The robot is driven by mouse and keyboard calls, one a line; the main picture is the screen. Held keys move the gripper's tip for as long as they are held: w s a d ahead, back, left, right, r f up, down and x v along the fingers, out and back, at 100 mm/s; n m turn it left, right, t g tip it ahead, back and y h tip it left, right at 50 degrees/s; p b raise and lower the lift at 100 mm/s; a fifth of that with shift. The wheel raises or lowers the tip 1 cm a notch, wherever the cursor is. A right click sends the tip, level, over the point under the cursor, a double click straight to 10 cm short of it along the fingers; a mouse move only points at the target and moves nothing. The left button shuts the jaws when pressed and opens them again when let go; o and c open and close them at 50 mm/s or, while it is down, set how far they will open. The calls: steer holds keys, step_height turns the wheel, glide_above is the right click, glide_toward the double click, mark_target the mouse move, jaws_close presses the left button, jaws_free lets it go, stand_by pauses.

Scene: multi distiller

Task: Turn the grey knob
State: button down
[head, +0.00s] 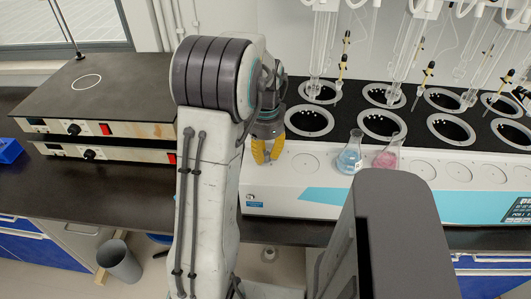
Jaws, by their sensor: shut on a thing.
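My gripper (267,157) has yellow fingertips and points down at the left end of the white front panel of the multi distiller (270,180). Its fingers are close together, shut at the panel. The grey knob cannot be made out; the fingers cover the spot where they close, and my arm blocks the area to the left. Flat round discs (305,162) lie along the panel to the right of my gripper.
A flask of blue liquid (349,157) and a flask of pink liquid (387,156) stand on the panel to the right. Glass columns (322,55) rise behind. Two stacked hot plates (120,85) with black knobs are at left. A grey bin (118,262) stands on the floor.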

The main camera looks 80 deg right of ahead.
mark_target(265, 153)
steer(key=shift+a+f+m, duration=0.1)
steer(key=shift+m, duration=0.8)
steer(key=c, duration=1.1)
jaws_free()
steer(key=shift+r, duration=0.25)
steer(key=shift+d+r, duration=0.2)
steer(key=shift+r, duration=0.45)
steer(key=shift+a+r, duration=0.15)
steer(key=shift+r, duration=3)
